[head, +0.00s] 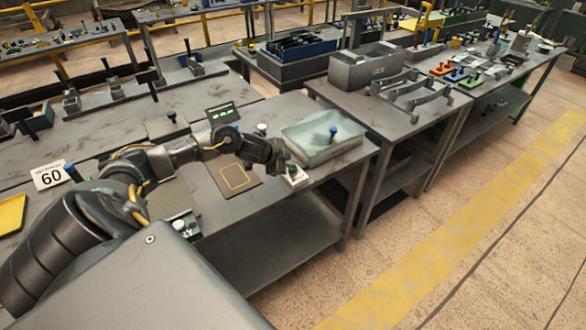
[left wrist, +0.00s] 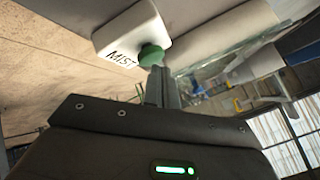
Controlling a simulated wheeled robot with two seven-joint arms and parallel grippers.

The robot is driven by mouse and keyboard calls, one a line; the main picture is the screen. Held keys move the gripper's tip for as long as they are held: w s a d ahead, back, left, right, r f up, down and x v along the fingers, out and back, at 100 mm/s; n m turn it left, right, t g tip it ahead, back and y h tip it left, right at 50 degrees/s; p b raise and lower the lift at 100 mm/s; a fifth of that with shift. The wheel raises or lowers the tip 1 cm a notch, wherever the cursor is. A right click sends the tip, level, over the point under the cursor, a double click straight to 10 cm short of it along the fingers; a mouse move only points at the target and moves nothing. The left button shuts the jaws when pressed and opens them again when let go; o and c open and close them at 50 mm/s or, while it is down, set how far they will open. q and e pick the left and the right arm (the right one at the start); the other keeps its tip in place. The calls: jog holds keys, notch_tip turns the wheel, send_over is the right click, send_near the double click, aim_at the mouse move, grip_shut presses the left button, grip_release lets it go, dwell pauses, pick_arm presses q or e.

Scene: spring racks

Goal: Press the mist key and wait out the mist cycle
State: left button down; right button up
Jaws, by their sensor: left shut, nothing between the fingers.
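The mist key is a green button (left wrist: 151,55) on a white box (left wrist: 122,32) lettered MIST in the left wrist view. In the head view the white box (head: 298,180) sits at the table's front edge, partly hidden by my left gripper (head: 279,163). That gripper is shut and empty. Its fingertips (left wrist: 160,72) are at the green button and appear to touch it; I cannot tell how far the button is pressed. A clear-walled bin (head: 350,141) stands just behind the box, with a blue-topped piece (head: 333,131) in it. My right gripper is not in view.
A dark mat with a yellow outline (head: 235,179) lies left of the box. A small display with green marks (head: 221,114) stands behind it. A sign reading 60 (head: 50,175) and a yellow tray (head: 12,213) are at left. Another table (head: 385,115) stands to the right.

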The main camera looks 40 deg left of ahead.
aim_at(290, 169)
pick_arm(q)
jog(key=shift+f+b, duration=0.35)
jog(key=shift+f, duration=0.3)
dwell(0.8)
jog(key=shift+r, duration=0.15)
jog(key=shift+r+p, duration=0.95)
jog(key=shift+p, duration=0.2)
notch_tip(290, 169, up, 5)
jog(key=p, duration=0.5)
dwell(0.3)
